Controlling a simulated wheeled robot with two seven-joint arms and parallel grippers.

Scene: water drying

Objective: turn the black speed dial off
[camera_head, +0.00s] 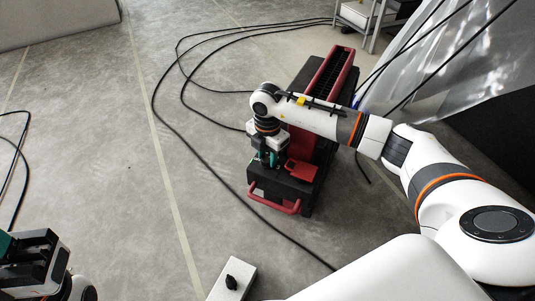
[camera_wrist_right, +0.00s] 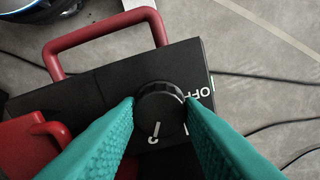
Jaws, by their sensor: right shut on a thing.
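The black speed dial (camera_wrist_right: 160,103) sits on the black top panel (camera_wrist_right: 105,85) of a red and black machine. White "OFF" lettering shows to its right, and a white mark shows at its lower edge. My right gripper (camera_wrist_right: 160,108) is shut on the dial, with one teal finger on each side of it. In the head view, my right gripper (camera_head: 270,158) points down at the near end of the machine (camera_head: 320,120) and hides the dial. My left gripper (camera_head: 12,245) is at the lower left, away from the machine; its fingers are mostly cut off.
A red handle (camera_head: 275,201) sticks out from the machine's near end, and a red part (camera_head: 301,170) is beside my right gripper. Black cables (camera_head: 180,75) loop over the floor. A pale box with a black knob (camera_head: 231,282) is at the bottom. Plastic sheeting (camera_head: 450,60) hangs right.

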